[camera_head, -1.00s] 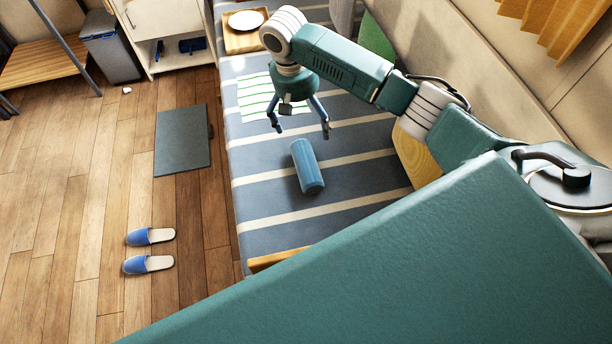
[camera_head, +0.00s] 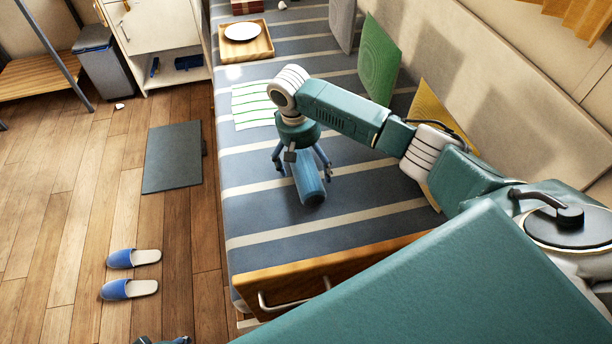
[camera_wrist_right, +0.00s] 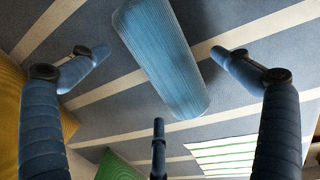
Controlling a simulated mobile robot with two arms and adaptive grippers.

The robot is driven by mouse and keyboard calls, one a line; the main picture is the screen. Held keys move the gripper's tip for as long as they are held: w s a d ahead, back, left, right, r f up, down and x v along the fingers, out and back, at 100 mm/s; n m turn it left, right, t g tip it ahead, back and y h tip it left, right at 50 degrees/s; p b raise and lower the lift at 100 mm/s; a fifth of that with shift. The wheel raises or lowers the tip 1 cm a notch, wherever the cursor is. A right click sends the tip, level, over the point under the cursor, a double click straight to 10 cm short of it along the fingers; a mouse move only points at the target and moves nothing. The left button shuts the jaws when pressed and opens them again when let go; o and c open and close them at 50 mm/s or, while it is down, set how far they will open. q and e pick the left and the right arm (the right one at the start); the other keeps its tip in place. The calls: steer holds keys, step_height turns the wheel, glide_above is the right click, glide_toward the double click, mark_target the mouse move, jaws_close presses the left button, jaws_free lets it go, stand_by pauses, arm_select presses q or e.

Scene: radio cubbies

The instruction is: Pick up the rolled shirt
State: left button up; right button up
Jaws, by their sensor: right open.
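The rolled shirt is a blue ribbed cylinder (camera_head: 309,186) lying on the striped bed (camera_head: 262,212). My right gripper (camera_head: 304,172) points down over it, with fingers to either side of the roll; its upper end is hidden behind the gripper. In the right wrist view the rolled shirt (camera_wrist_right: 163,55) lies slanted between the spread fingers of the open right gripper (camera_wrist_right: 158,55). The fingers look clear of it, and a third finger shows below. My left gripper is not clearly visible.
A striped cloth (camera_head: 253,104) and a wooden tray (camera_head: 263,46) with a white plate (camera_head: 242,31) lie farther up the bed. Green (camera_head: 378,62) and yellow (camera_head: 428,108) panels stand along the wall side. Blue slippers (camera_head: 130,289) and a dark mat (camera_head: 173,158) are on the floor.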

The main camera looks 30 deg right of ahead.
mark_target(309, 166)
steer(key=f, duration=0.2)
steer(key=d+f+b, duration=0.1)
steer(key=f, duration=0.1)
steer(key=shift+f+b, duration=0.3)
steer(key=shift+f, duration=0.05)
arm_select(q)
step_height(309, 166, up, 6)
steer(key=shift+r, duration=0.2)
arm_select(e)
steer(key=c, duration=1.4)
arm_select(q)
steer(key=shift+s+a, duration=0.1)
arm_select(e)
steer(key=shift+r, duration=0.1)
